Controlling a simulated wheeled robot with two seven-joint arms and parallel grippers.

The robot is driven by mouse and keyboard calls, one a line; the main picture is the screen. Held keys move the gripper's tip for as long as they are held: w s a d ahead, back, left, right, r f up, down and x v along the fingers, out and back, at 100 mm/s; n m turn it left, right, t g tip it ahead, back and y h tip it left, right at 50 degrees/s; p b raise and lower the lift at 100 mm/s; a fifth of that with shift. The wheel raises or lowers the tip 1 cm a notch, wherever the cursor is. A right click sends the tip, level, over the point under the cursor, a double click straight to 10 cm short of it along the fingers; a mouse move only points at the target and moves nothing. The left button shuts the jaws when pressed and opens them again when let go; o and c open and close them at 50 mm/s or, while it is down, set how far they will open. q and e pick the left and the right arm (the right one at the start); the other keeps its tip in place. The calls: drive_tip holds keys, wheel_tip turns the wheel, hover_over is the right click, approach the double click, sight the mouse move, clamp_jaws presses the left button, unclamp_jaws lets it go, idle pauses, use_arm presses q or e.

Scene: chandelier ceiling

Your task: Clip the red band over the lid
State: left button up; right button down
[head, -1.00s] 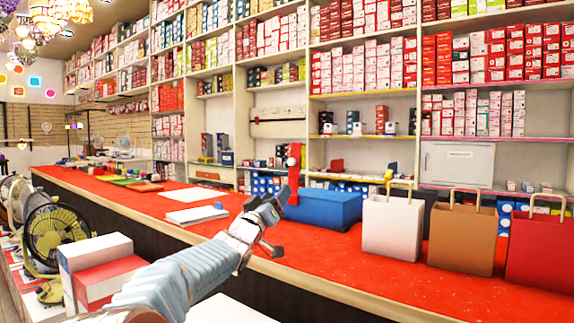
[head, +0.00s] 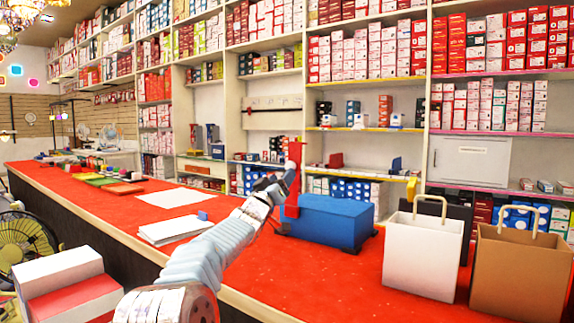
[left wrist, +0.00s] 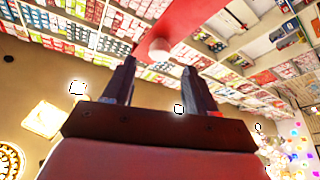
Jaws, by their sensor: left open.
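A blue box (head: 338,222) with a flat lid sits on the red counter. The red band (head: 293,178) stands upright at the box's left end, rising above the lid, with a pale knob near its top. My left gripper (head: 282,184) is right beside the upper part of the band. In the left wrist view, the left gripper (left wrist: 158,66) has its two dark fingers apart, and the red band (left wrist: 182,25) with its round knob shows beyond and between the tips. I cannot tell whether they touch. My right gripper is out of view.
A white paper bag (head: 423,255) and a brown paper bag (head: 520,275) stand right of the box. White sheets (head: 172,228) lie on the counter (head: 325,285) to the left. Stocked shelves fill the wall behind.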

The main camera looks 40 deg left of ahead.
use_arm(q)
drive_tip(key=p+x, duration=0.2)
drive_tip(key=x, duration=0.3)
drive_tip(key=shift+w+a, duration=0.1)
drive_tip(key=shift+w, duration=0.05)
clamp_jaws()
